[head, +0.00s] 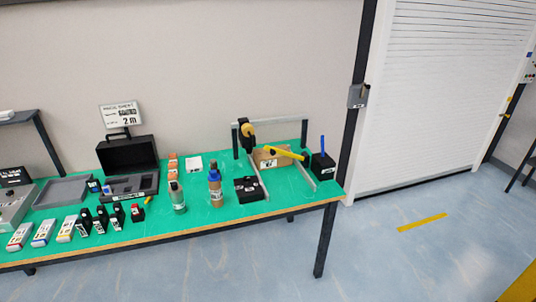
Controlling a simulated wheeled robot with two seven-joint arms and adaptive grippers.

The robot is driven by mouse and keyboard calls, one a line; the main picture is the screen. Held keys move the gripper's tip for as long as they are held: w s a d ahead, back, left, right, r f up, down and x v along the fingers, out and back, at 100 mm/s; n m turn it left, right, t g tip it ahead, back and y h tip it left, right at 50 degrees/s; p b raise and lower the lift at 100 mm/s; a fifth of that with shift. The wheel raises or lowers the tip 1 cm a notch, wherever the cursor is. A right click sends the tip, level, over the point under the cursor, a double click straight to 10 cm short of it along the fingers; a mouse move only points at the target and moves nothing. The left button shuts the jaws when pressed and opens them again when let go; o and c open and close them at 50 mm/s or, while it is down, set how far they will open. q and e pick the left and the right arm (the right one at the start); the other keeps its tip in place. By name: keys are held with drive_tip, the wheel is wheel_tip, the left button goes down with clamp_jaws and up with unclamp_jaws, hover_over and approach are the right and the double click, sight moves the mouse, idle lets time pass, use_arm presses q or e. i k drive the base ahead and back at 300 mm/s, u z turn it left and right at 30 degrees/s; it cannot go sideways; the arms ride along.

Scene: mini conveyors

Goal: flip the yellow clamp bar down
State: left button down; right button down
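A yellow bar (284,152), which looks like the clamp bar, is at the right part of the green table in the head view. It slopes slightly down to the right, and its right end looks dark. It passes in front of a tan box (268,162) within a grey metal frame (270,122). A black part with a round yellow piece (248,130) is at the frame's left side. Whether the bar touches the box or is hinged to the frame is too small to tell. Neither of my grippers is in view.
The green table (232,212) carries bottles (215,185), a black block (247,190), an open black case (128,155) and several small items at the left. A black box with a blue stick (322,165) stands right of the bar. The floor right of the table is clear.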

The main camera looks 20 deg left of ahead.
sight(286, 155)
drive_tip(key=u, duration=0.65)
drive_tip(key=i, duration=1.4)
drive_tip(key=z, duration=0.05)
